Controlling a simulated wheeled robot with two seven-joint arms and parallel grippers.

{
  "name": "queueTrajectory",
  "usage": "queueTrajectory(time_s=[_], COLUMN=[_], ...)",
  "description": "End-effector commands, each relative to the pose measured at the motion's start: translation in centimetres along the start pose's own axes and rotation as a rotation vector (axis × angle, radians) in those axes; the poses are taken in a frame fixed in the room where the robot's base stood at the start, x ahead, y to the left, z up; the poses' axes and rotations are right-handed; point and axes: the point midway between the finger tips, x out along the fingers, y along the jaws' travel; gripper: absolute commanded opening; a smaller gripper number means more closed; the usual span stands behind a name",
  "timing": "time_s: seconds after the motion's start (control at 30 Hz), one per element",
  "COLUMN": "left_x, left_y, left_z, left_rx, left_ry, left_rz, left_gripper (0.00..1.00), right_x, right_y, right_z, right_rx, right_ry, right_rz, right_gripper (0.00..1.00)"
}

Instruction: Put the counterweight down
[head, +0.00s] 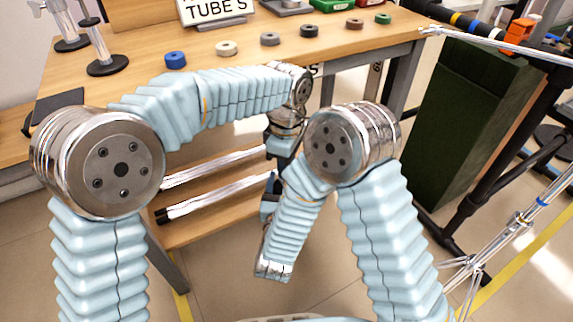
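No thing in the head view can be told for sure as the counterweight. Several small ring-shaped pieces stand in a row on the wooden table (130,88): a blue ring (175,60), a cream ring (226,48), a grey ring (270,39), a dark ring (309,30), a brown ring (354,23) and a green ring (383,18). My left arm reaches right across the table's front, and its wrist hangs down. My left gripper (268,208) is mostly hidden behind my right forearm, so its fingers and any load are unclear. My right forearm points down; its fingers do not show.
Metal bars (215,198) lie on a lower wooden shelf. Clamp stands (106,62) and a sign (215,12) are on the table. A dark green box (465,125) and a black frame with metal poles stand at the right. Floor shows below.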

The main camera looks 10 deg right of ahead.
Motion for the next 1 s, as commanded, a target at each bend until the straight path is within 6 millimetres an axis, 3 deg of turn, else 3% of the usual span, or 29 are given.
queueTrajectory(time_s=[0.5,0.53,0.7,1.0], left_x=[-0.35,-0.58,-0.47,-0.34], left_y=[0.37,0.42,0.32,0.2], left_z=[0.01,0.03,0.05,0.06], left_rx=[0.001,0.001,0.001,0.001], left_ry=[-0.001,-0.002,-0.002,-0.002], left_rz=[0.017,0.022,0.017,0.011], left_gripper=[0.0,0.0,0.0,0.0], right_x=[-0.23,-0.23,-0.15,-0.17], right_y=[0.3,0.31,0.2,0.1], right_z=[0.05,0.09,0.05,0.01], right_rx=[-0.001,-0.001,-0.001,-0.001], right_ry=[0.001,0.001,0.001,0.001], right_rz=[0.01,0.01,0.007,0.003], right_gripper=[0.08,0.65,0.91,0.92])
